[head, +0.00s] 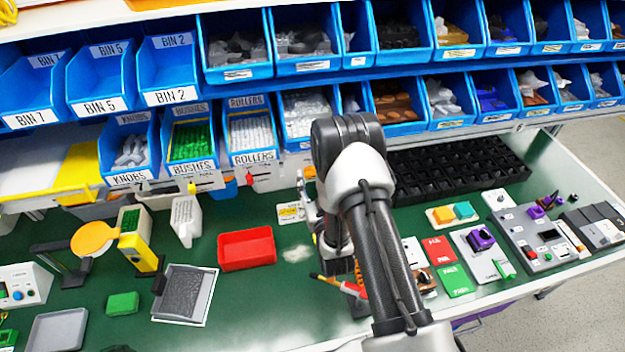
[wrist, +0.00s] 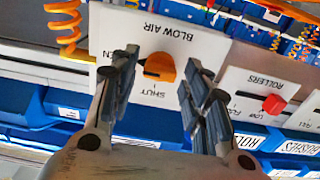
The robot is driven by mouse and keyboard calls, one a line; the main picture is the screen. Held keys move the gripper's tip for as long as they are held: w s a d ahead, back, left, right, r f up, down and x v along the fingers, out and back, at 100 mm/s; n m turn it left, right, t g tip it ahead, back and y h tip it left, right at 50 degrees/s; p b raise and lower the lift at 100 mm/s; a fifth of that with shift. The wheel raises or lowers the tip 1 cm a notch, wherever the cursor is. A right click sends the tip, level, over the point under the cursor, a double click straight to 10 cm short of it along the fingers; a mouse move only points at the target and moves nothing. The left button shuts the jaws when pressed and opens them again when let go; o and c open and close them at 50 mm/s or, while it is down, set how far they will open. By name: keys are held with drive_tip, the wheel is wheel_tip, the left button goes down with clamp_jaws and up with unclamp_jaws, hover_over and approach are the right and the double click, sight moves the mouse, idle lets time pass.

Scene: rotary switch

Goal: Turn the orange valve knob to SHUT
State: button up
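The orange valve knob (wrist: 160,67) sits on a white plate (wrist: 185,45) marked BLOW AIR, which appears upside down in the wrist view. The word SHUT shows below the knob, and a label at the left is partly hidden by a finger. A dark mark on the knob lies toward its left side; I cannot tell its exact setting. My gripper (wrist: 160,60) is open, with one finger on each side of the knob and visible gaps between. Contact does not show. In the head view, my arm hides most of the gripper and knob area.
A white ROLLERS plate with a red knob (wrist: 274,104) is close on the right in the wrist view. Orange coiled hoses (wrist: 64,25) hang at the left. Blue bins (head: 250,130) line the shelf above the green bench. A red tray (head: 247,250) stands on it.

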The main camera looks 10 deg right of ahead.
drive_tip(key=c, duration=0.8)
drive_tip(key=shift+n+b, duration=0.3)
drive_tip(key=shift+b, duration=0.05)
drive_tip(key=n+b, duration=0.3)
drive_tip(key=shift+f+b, duration=0.1)
drive_tip(key=shift+b, duration=0.2)
drive_tip(key=n+b, duration=0.5)
drive_tip(key=n, duration=0.1)
drive_tip(key=n+b, duration=0.5)
drive_tip(key=b, duration=0.1)
drive_tip(key=n+b, duration=0.3)
drive_tip(key=shift+r+n, duration=0.2)
drive_tip(key=shift+n, duration=0.1)
